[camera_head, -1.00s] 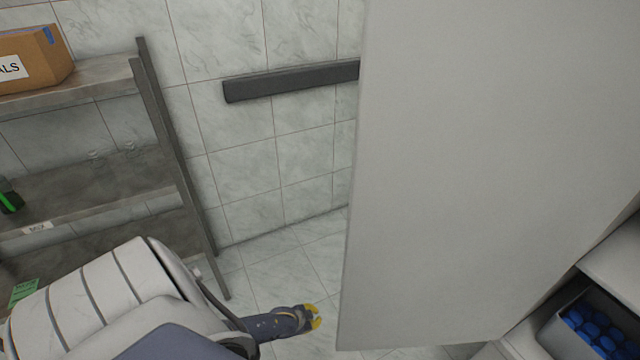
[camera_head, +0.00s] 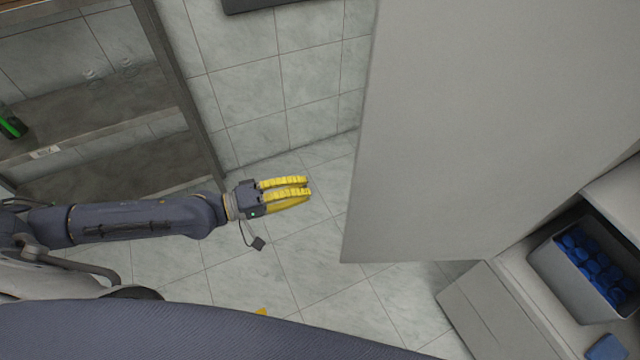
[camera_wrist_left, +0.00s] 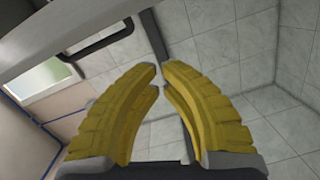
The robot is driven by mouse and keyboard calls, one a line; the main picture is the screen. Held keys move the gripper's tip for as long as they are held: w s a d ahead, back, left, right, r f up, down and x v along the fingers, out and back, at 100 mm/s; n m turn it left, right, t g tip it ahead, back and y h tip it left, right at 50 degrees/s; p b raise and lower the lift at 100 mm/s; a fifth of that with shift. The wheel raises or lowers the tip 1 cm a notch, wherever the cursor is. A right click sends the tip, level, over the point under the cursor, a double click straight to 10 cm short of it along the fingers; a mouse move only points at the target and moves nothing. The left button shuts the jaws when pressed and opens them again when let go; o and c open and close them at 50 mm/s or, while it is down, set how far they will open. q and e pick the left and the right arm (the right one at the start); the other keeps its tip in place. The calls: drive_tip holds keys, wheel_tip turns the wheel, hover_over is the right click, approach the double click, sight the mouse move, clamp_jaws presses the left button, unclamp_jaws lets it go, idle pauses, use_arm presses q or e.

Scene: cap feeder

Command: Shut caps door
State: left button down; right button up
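The caps door appears to be the large plain light-grey panel (camera_head: 480,130) standing open in the right half of the head view. Its free lower left corner hangs over the tiled floor. My left gripper (camera_head: 309,187) is left of the panel's edge, apart from it, pointing right. Its yellow fingers are nearly together with only a thin gap at the tips, and they hold nothing; the left wrist view shows them too (camera_wrist_left: 160,75). A small yellow tip (camera_head: 260,311) shows at the edge of my body, perhaps my right gripper; the rest is hidden.
A grey bin (camera_head: 575,275) of blue caps (camera_head: 590,258) stands on a light cabinet ledge at lower right. A grey shelf unit (camera_head: 100,105) stands at left, with a green-and-black item (camera_head: 12,122). Tiled floor between shelf and panel is clear.

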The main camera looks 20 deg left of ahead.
use_arm(q)
drive_tip(key=shift+w+d+r+n+t, duration=0.5)
drive_tip(key=shift+w+d+r+n, duration=0.55)
drive_tip(key=shift+w+d+n, duration=2.15)
drive_tip(key=shift+s+d+m, duration=0.5)
drive_tip(key=shift+s, duration=0.35)
drive_tip(key=shift+s+d+m, duration=0.5)
drive_tip(key=shift+s, duration=0.3)
drive_tip(key=shift+s+d+m, duration=0.5)
drive_tip(key=shift+s, duration=0.35)
